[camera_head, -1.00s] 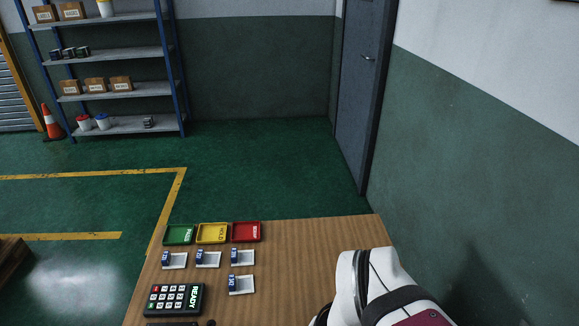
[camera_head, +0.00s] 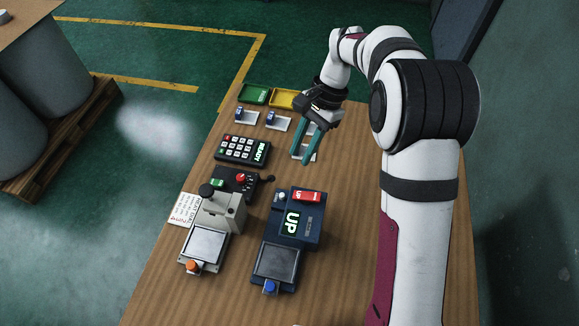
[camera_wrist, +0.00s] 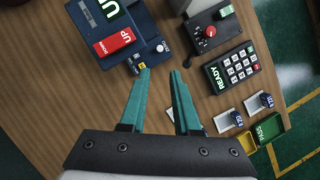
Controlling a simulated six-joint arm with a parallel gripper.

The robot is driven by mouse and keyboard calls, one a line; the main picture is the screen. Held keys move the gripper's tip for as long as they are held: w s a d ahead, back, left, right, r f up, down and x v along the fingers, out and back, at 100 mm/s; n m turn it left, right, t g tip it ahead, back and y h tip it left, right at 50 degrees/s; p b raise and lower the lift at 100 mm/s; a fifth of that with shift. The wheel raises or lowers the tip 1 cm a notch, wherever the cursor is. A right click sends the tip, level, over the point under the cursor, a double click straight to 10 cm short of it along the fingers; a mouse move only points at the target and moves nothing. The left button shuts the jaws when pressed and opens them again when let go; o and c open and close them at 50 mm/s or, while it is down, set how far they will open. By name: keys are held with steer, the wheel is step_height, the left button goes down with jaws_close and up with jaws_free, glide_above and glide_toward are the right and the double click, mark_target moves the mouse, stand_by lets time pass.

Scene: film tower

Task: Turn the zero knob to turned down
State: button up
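No label marked zero can be read, so I cannot tell which knob is the zero knob. A red knob (camera_head: 240,178) sits on a black box (camera_head: 228,188) with a green label; the knob also shows in the wrist view (camera_wrist: 210,31). A small pale knob (camera_head: 280,196) sits at the corner of the blue device (camera_head: 266,226), whose display reads UP; that knob also shows in the wrist view (camera_wrist: 160,48). My gripper (camera_head: 304,160) has its teal fingers apart and empty. It hangs above the table, behind the blue device; in the wrist view (camera_wrist: 160,71) its tips point towards that device.
A keypad reading READY (camera_head: 242,150) lies behind the black box. Green (camera_head: 254,95) and yellow (camera_head: 288,99) trays and small white holders (camera_head: 246,116) stand at the back. A grey device (camera_head: 206,236) stands left of the blue one. The wooden table's right front (camera_head: 340,270) is clear.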

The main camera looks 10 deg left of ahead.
mark_target(283, 194)
steer(key=x, duration=1.2)
steer(key=shift+f, duration=0.25)
jaws_close()
